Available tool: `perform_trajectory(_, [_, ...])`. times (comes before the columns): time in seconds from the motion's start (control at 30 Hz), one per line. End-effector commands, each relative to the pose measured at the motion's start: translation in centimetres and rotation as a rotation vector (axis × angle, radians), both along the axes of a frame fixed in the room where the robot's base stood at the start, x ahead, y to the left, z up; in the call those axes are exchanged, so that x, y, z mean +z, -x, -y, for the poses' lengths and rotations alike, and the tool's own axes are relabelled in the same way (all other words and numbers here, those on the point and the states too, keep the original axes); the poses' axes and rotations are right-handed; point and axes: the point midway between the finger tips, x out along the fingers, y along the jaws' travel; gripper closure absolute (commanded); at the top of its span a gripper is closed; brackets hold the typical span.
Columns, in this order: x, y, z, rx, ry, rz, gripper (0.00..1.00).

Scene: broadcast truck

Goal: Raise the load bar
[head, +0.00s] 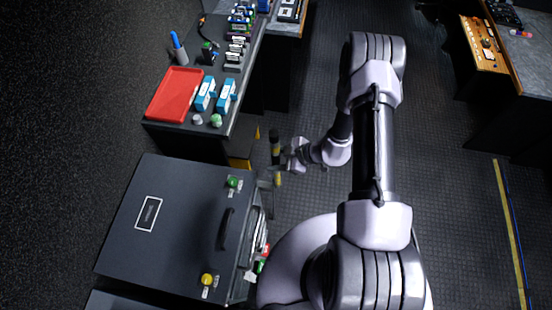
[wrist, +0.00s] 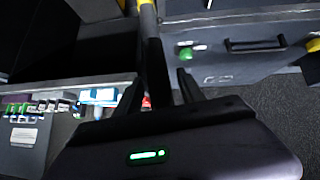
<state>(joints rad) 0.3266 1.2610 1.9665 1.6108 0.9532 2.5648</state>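The load bar (head: 275,144) is a dark upright bar with yellow bands, beside the right end of the bench in the head view. In the wrist view the load bar (wrist: 156,70) runs from the top edge down between my fingers, with a yellow band near the top. My gripper (head: 284,158) is right at the bar in the head view. In the wrist view my gripper (wrist: 160,92) has its two dark fingers apart, one on each side of the bar, with a narrow gap showing on each side. The bar's lower part is hidden behind the gripper body.
A dark case (head: 180,215) with a handle, a green knob (head: 233,183) and a yellow knob (head: 207,280) stands at the lower left. A bench with a red tray (head: 175,95) and blue-white boxes is behind it. Open floor lies to the right of my arm.

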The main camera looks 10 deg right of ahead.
Motion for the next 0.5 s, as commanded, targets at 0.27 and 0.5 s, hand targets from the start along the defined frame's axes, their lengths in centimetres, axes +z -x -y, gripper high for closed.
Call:
perform_trajectory(0.27, [0.7,0.2,0.6,-0.001,0.0,0.001,0.53])
perform_trajectory(0.5, [4.7,2.2,4.1,-0.005,0.002,0.003,0.53])
